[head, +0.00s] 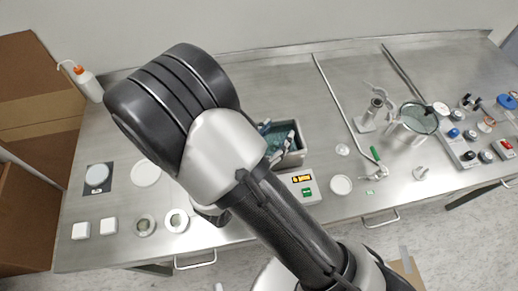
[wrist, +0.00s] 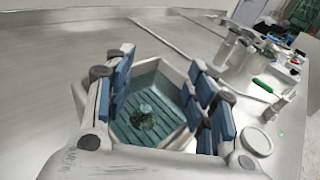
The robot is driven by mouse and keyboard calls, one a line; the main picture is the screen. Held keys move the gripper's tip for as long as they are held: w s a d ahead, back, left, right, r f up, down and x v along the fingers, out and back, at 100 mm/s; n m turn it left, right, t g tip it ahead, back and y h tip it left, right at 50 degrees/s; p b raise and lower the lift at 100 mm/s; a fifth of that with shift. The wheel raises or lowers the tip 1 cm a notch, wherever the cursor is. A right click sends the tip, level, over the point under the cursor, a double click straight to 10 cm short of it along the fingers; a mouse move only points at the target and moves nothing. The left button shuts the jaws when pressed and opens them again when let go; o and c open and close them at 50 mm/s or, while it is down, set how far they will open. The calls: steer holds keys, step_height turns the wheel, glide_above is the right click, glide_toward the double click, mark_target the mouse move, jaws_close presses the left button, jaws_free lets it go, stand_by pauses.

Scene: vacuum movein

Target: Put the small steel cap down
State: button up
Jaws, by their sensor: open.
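A small shiny cap-like piece (wrist: 143,116) lies on the ribbed teal floor of a grey bin (wrist: 172,132) in the wrist view. It mirrors the green around it, so its steel finish is hard to confirm. My gripper (wrist: 162,88) is open, its blue-padded fingers spread to either side above the bin. The piece shows between the fingers, apart from them. In the head view, the bin (head: 294,160) shows beside my arm, with my gripper (head: 280,138) at it, partly covered by the arm. The small piece cannot be made out there.
A glass vessel (head: 416,118), metal rods and several small parts fill the right side. The bench behind the bin is clear.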

steer(key=p+v, duration=0.2)
steer(key=v, duration=0.8)
steer(key=s+d+r+m+g+h, duration=0.1)
steer(key=s+d+r+m+g, duration=0.1)
steer(key=d+r+m+g, duration=0.55)
steer(key=s+d+r+m+g, duration=0.25)
steer(key=d+m+g, duration=0.25)
steer(key=d+m, duration=0.5)
steer(key=s+r+m+t+y, duration=0.3)
steer(key=r+m+y, duration=0.5)
steer(key=m, duration=0.4)
steer(key=shift+s+r+m+y, duration=0.3)
steer(key=shift+s+m+y, duration=0.1)
steer(key=shift+s, duration=0.45)
steer(key=shift+d, duration=0.15)
steer(key=shift+c, duration=0.6)
